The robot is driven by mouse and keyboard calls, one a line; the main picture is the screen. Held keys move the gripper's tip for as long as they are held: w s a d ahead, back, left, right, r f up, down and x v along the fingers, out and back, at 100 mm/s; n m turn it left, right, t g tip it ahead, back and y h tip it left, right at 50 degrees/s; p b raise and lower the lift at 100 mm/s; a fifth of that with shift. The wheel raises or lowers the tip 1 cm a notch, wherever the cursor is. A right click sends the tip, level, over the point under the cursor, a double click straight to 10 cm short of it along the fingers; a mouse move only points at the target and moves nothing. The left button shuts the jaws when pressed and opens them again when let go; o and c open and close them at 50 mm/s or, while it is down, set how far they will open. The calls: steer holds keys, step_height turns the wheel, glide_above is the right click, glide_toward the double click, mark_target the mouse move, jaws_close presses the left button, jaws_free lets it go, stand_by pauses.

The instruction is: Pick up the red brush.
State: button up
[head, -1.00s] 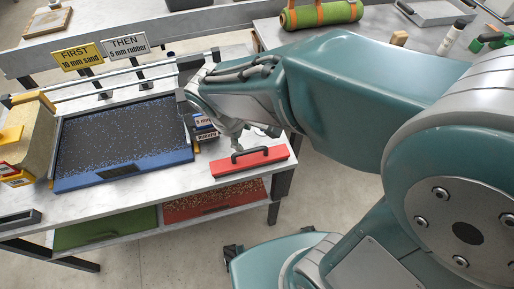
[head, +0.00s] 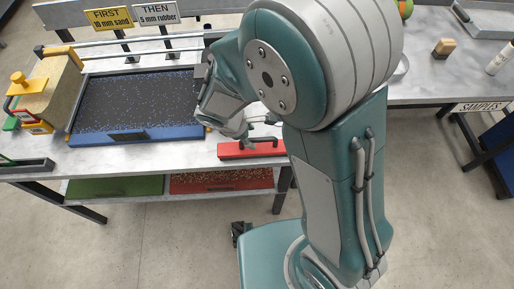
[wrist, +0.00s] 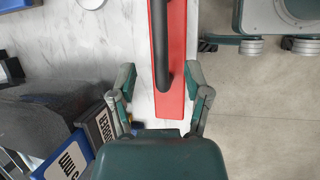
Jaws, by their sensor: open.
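The red brush (head: 231,151) lies on the table's right front part, a long red block with a black bar handle on top. In the wrist view the red brush (wrist: 176,60) runs up the picture, its black handle (wrist: 160,50) along its left side. My gripper (wrist: 163,82) is open above the near end of the brush, one finger on each side of it in the picture. The jaws look apart from the brush; the height between them is hard to tell. In the head view my gripper (head: 246,138) is partly hidden by my arm.
A blue-framed tray (head: 170,134) of dark granules stands left of the brush. Small labelled boxes (wrist: 100,125) sit close by the left finger. Yellow and white signs stand behind. The table edge runs just beside the brush, with floor beyond.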

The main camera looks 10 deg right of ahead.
mark_target(255, 139)
steer(key=x, duration=0.4)
steer(key=shift+d, duration=0.4)
steer(key=shift+a+f, duration=0.15)
steer(key=shift+a, duration=0.6)
steer(key=shift+d, duration=0.15)
steer(key=c, duration=0.8)
steer(key=shift+d, duration=0.45)
jaws_close()
steer(key=shift+a, duration=0.15)
